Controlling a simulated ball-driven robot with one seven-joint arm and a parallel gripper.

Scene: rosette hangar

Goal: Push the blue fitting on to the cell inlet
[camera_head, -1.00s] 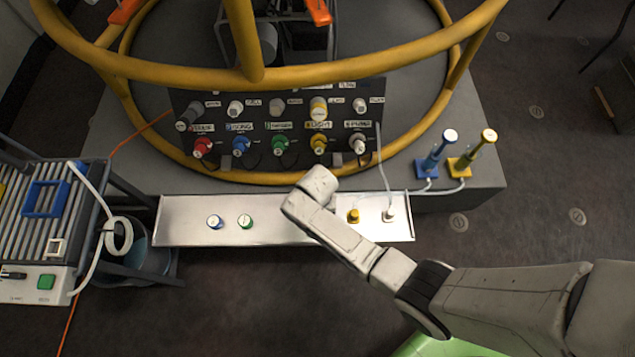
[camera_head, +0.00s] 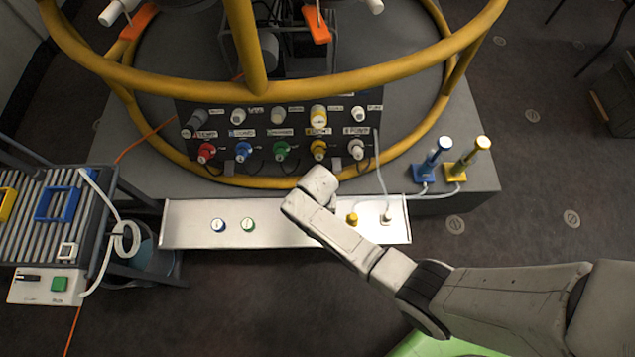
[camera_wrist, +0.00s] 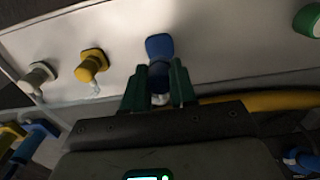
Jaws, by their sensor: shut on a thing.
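My gripper (camera_wrist: 158,76) has its two green fingers closed on either side of the blue fitting (camera_wrist: 159,47) in the wrist view. The fitting is seen against the pale tray; I cannot tell whether it touches it. In the head view the grey hand (camera_head: 317,188) covers both fingers and fitting.
A yellow rail (camera_head: 300,73) crosses above the panel. Blue (camera_head: 425,174) and yellow (camera_head: 460,168) stands are right.

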